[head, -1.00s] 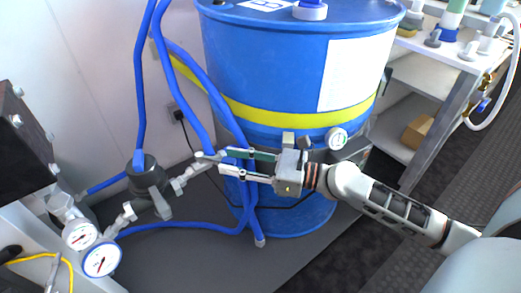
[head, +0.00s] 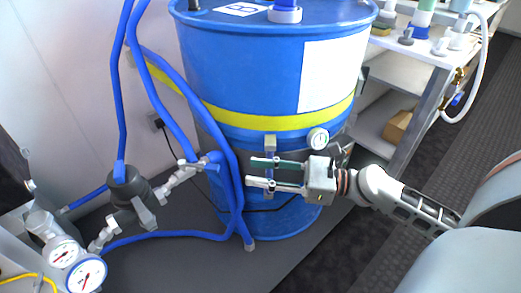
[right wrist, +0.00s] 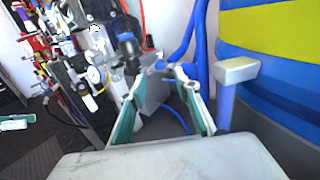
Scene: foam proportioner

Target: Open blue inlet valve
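A grey valve (head: 183,172) with a lever-like grey part sits on the slanted pipe at the left, beside a blue fitting (head: 214,159) where the blue hoses pass. I take this for the blue inlet valve; the lever's exact angle is hard to tell. My right gripper (head: 250,173) is open and empty, to the right of the valve and apart from it, in front of the blue drum. In the right wrist view, its two green-padded fingers (right wrist: 160,100) are spread, with grey and blue fittings (right wrist: 160,66) beyond them. My left gripper is not in view.
The blue drum (head: 260,75) stands close behind my right gripper. A grey-topped blue post (head: 270,145) rises close to the fingers. Blue hoses (head: 232,190) hang left of them. A dark fitting (head: 130,190) and gauges (head: 86,275) stand lower left. Shelves (head: 400,100) stand right.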

